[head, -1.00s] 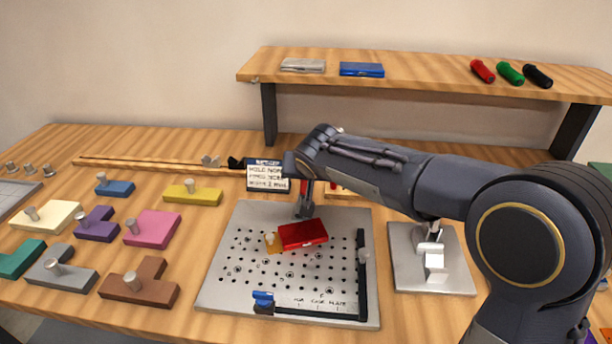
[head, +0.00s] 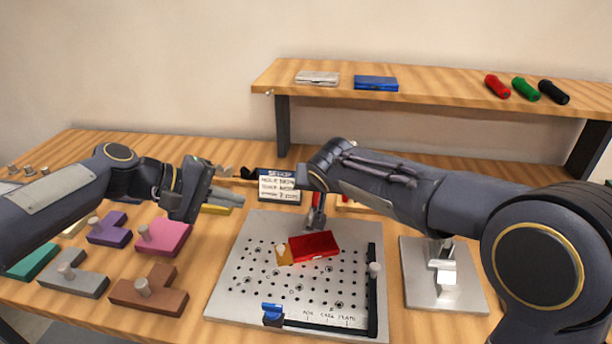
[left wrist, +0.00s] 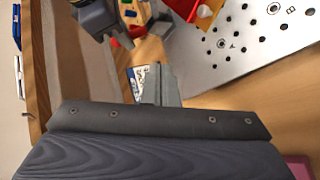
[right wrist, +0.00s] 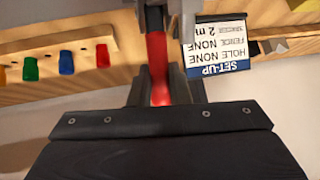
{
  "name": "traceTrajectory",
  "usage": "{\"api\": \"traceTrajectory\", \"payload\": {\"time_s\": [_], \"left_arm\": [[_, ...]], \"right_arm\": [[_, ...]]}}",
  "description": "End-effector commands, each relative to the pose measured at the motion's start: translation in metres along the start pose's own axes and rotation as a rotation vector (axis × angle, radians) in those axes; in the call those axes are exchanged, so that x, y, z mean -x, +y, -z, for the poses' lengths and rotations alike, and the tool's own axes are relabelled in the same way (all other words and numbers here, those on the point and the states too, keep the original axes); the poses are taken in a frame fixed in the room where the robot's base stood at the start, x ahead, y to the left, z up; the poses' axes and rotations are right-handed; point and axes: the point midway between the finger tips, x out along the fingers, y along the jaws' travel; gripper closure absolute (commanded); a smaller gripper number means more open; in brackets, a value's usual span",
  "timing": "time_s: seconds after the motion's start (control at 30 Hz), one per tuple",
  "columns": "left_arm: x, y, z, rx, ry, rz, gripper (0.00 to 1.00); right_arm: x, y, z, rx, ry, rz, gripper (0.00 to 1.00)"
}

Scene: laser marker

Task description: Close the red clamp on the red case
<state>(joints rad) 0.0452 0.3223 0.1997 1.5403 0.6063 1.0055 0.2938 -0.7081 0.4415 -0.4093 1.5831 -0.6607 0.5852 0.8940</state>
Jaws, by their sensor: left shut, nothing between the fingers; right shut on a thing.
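The red case (head: 314,246) lies tilted on the perforated metal plate (head: 236,300), with an orange knobbed piece (head: 284,256) touching its left end. My right gripper (head: 316,218) is at the case's back edge, shut on a red part (right wrist: 158,65) that looks like the red clamp's handle. The clamp is mostly hidden by my right gripper and arm; a bit of red (head: 316,199) shows between the fingers in the head view. My left gripper (head: 232,197) is shut and empty, left of the plate's back corner, apart from the case. Its fingertips show in the left wrist view (left wrist: 157,85).
A set-up sign (head: 279,187) stands behind the plate. Knobbed blocks, including pink (head: 164,237) and brown (head: 149,291), lie at left. A black fence (head: 372,290) and blue piece (head: 272,314) are on the plate. A metal stand (head: 443,275) is at right.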

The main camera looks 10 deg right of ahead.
Motion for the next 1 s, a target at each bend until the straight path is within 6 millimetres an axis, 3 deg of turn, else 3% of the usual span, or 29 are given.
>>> {"api": "traceTrajectory", "payload": {"time_s": [0.03,0.2,0.4,0.67,1.0], "left_arm": [[-0.017,0.009,0.014,0.041,-0.035,-0.036,1.0],[-0.056,0.035,0.047,0.167,-0.125,-0.154,1.0],[-0.081,0.048,0.068,0.254,-0.183,-0.232,1.0],[-0.106,0.056,0.068,0.273,-0.2,-0.249,1.0],[-0.163,0.071,0.059,0.272,-0.197,-0.247,1.0]], "right_arm": [[0.0,0.0,-0.001,0.0,-0.002,0.0,1.0],[0.0,0.0,-0.001,0.0,-0.002,0.0,1.0],[0.0,0.0,-0.001,0.0,-0.002,0.0,1.0],[-0.001,0.0,-0.001,0.001,-0.003,-0.001,1.0],[-0.001,0.0,-0.001,0.001,-0.003,-0.001,1.0]]}}
